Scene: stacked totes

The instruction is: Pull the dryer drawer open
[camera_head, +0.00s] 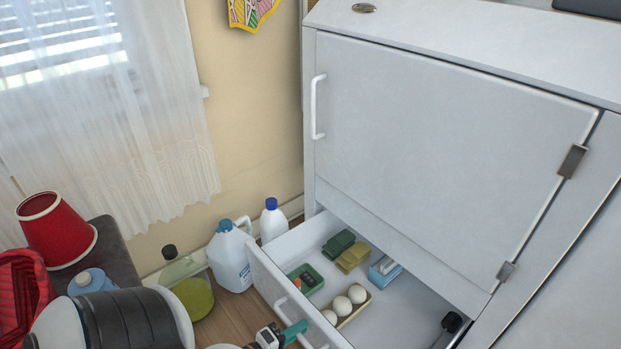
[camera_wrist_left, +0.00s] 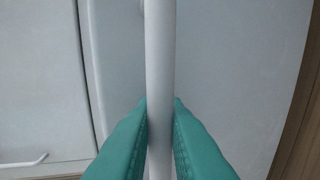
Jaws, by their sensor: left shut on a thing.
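The dryer (camera_head: 440,150) is a large white cabinet with a closed door. Its drawer (camera_head: 268,277) below the door is pulled out, with its inside showing. The drawer's white bar handle (camera_head: 303,310) is on the front panel. My left gripper (camera_head: 297,328) has teal fingers and is shut on this handle. In the left wrist view, the white handle (camera_wrist_left: 160,60) runs upright between the two teal fingers (camera_wrist_left: 161,118). My right gripper is not in view.
The drawer holds several white eggs (camera_head: 341,304) in a carton, folded green cloths (camera_head: 338,244), a small blue box (camera_head: 385,268) and a black-headed item (camera_head: 452,322). Jugs (camera_head: 231,256) and a bottle (camera_head: 272,220) stand on the floor beside it. A red lampshade (camera_head: 57,230) is at left.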

